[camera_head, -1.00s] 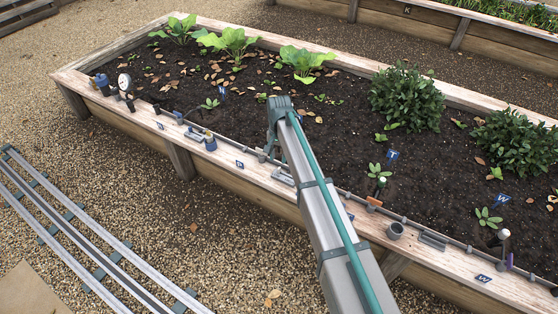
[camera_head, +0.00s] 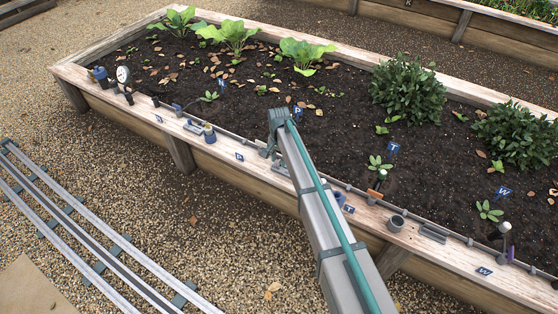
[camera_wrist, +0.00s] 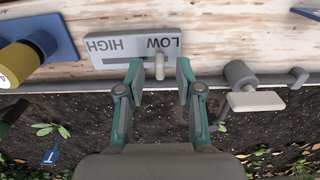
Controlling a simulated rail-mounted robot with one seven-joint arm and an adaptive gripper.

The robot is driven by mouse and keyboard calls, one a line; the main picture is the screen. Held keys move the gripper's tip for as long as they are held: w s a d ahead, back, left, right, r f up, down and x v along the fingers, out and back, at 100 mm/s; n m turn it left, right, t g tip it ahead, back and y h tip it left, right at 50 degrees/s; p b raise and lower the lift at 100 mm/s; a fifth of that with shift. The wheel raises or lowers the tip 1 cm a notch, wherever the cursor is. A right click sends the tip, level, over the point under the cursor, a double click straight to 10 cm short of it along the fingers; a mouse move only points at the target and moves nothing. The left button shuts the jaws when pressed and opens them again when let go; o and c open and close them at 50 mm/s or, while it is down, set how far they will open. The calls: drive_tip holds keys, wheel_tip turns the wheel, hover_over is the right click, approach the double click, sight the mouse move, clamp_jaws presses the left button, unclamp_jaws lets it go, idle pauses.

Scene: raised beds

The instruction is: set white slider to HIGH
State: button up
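The slider plate (camera_wrist: 108,62) is a light grey panel on the wooden rim, reading HIGH and LOW upside down in the wrist view. HIGH is on the left and LOW on the right. The off-white slider knob (camera_wrist: 160,66) stands at the LOW end of its dark slot. My gripper (camera_wrist: 158,72) is open, with its green-grey fingertips on either side of the knob. A gap shows between the knob and each finger.
A grey fitting with a pale lever (camera_wrist: 256,100) sits just right of my gripper. A thin pipe runs along the soil edge. A grey cup (camera_head: 396,223) stands farther along the rim.

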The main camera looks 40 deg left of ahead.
drive_tip(key=shift+f, duration=0.45)
clamp_jaws()
